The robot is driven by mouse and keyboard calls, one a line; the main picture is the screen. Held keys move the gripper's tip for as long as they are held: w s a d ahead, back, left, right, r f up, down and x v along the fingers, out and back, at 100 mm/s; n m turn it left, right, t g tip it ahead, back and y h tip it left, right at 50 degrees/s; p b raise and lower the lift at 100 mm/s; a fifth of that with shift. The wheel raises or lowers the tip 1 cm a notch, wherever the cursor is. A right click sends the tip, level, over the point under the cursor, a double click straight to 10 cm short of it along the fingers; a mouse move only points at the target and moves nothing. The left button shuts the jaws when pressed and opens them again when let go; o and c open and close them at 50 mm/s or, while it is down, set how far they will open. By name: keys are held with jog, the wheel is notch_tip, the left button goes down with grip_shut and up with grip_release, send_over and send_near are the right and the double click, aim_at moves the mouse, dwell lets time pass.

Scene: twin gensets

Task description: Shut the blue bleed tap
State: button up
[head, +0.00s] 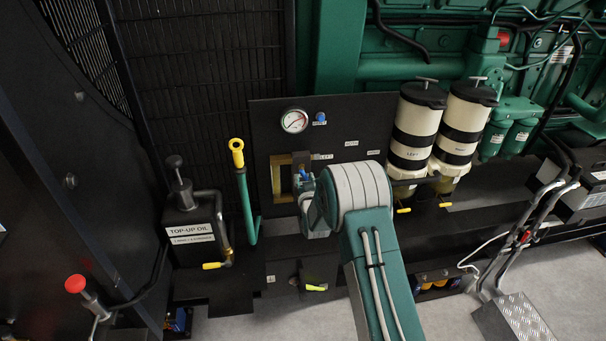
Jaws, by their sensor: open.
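I cannot read the label surely, nor tell whether this knob is the bleed tap. My gripper (303,182) is in front of the panel, lower than the knob, by a brass-coloured square frame (277,176). My own arm link hides much of the gripper and the panel behind it. Some blue shows at the gripper, and I cannot tell what it belongs to. The gripper is open, and I see nothing held.
Two cream-and-black filter canisters (415,127) with yellow taps beneath stand right of my arm. A top-up oil box (192,232) and red knob (75,284) are farther left. Grey floor (440,318) lies below.

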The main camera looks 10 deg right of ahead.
jog(key=shift+w, duration=1.4)
grip_shut()
jog(key=m, duration=0.5)
jog(key=shift+r+m, duration=0.1)
jog(key=shift+m, duration=0.3)
jog(key=m, duration=1.1)
jog(key=shift+m, duration=0.4)
jog(key=m, duration=0.5)
jog(key=shift+f, duration=0.2)
jog(key=shift+s+m, duration=0.1)
jog(key=shift+m, duration=0.3)
